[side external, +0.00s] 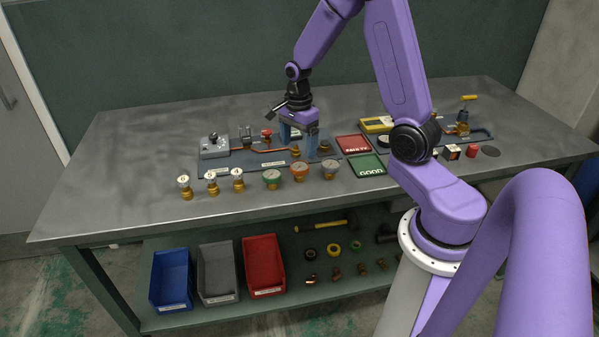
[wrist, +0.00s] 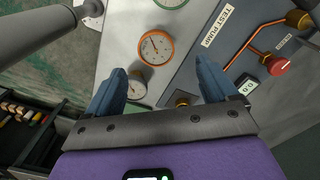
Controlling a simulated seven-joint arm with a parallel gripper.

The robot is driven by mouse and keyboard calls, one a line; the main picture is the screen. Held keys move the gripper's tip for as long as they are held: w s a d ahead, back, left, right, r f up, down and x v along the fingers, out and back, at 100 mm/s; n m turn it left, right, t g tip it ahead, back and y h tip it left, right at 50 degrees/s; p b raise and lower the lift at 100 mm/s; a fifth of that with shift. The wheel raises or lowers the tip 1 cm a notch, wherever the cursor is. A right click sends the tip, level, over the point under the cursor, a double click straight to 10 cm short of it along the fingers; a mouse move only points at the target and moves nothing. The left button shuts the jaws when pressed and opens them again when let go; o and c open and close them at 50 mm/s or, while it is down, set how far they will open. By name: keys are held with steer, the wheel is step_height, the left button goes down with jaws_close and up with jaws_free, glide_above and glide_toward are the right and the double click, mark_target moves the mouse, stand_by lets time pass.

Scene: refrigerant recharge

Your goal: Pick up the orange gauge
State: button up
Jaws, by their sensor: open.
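The orange gauge (side external: 300,170) stands dial-up on the table's front part, in the middle of a row of three gauges. In the wrist view the orange gauge (wrist: 156,47) shows its white dial between and just beyond my fingertips, nearer the left finger. My gripper (side external: 298,147) is open and empty, pointing down over the board behind the gauges. Its blue fingers (wrist: 160,68) are spread wide and apart from the orange gauge. A green gauge (side external: 271,177) stands to its left and a grey-rimmed gauge (side external: 329,167) to its right.
The grey-rimmed gauge (wrist: 137,84) is close to my left finger in the wrist view. Behind the row lies the test board (side external: 225,160) with a copper pipe and red knob (wrist: 280,64). Red (side external: 353,144) and green (side external: 366,168) trays are at right; several brass fittings (side external: 212,184) at left.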

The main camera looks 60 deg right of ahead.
mark_target(299, 165)
steer(key=shift+f, duration=1.6)
steer(key=shift+s+a+f, duration=0.1)
steer(key=shift+s+f, duration=0.05)
steer(key=shift+f, duration=1.15)
steer(key=shift+s+f, duration=0.1)
steer(key=shift+f, duration=1.2)
steer(key=c, duration=1.1)
steer(key=shift+r, duration=0.15)
